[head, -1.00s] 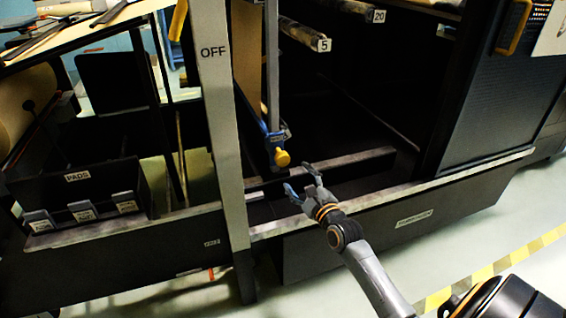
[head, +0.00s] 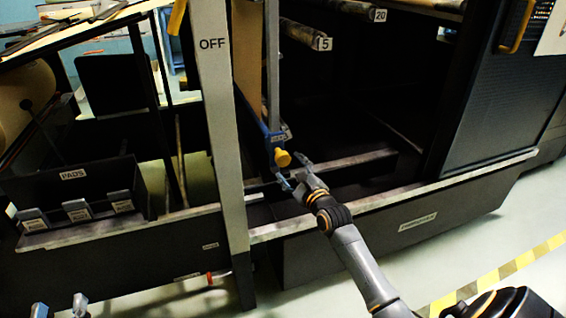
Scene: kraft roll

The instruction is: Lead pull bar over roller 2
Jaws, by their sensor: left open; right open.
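A grey upright bar (head: 273,75) hangs in the machine opening, with a blue fitting and a yellow knob (head: 282,158) at its lower end. I cannot tell whether this is the pull bar. Brown kraft paper (head: 247,60) hangs behind and left of it. No roller marked 2 can be read; rollers marked 5 (head: 308,35) and 20 (head: 350,8) show at the top. My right gripper (head: 292,171) is open and empty, just below and right of the yellow knob, apparently apart from it. My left gripper (head: 59,306) shows only its open fingertips at the bottom left edge.
A white post marked OFF (head: 213,90) stands left of the opening. A PADS box (head: 75,190) and the lower frame rail (head: 390,197) lie in front. A yellow handle (head: 516,25) is on the right door. Striped tape (head: 510,265) crosses the floor at right.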

